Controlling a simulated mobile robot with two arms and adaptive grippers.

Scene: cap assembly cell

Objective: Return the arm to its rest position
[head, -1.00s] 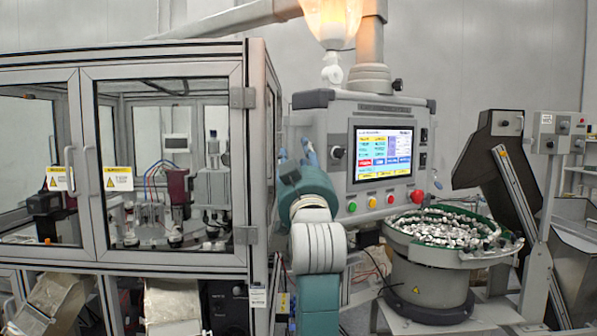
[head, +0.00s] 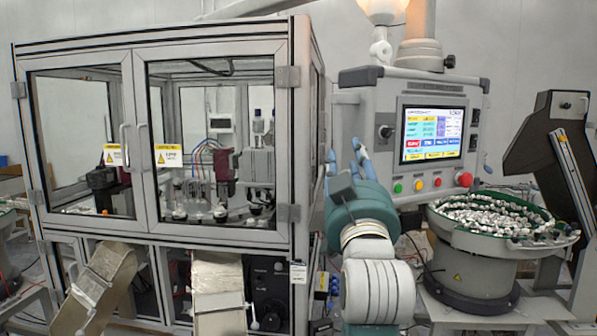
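My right arm rises from the bottom of the head view, teal with white ribbed bands. My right gripper (head: 345,156) is at its far end, in front of the gap between the glass cabinet and the control panel. Its blue fingers stand apart with nothing seen between them, so it looks open. The wrist hides the lower part of the gripper. My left arm and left gripper are not in view.
The framed glass cabinet (head: 140,50) with shut doors stands left of my arm. The control panel (head: 370,97) with lit screen and buttons is close on the right. A bowl feeder (head: 475,275) full of small parts stands at right. Metal chutes (head: 220,290) jut out below the cabinet.

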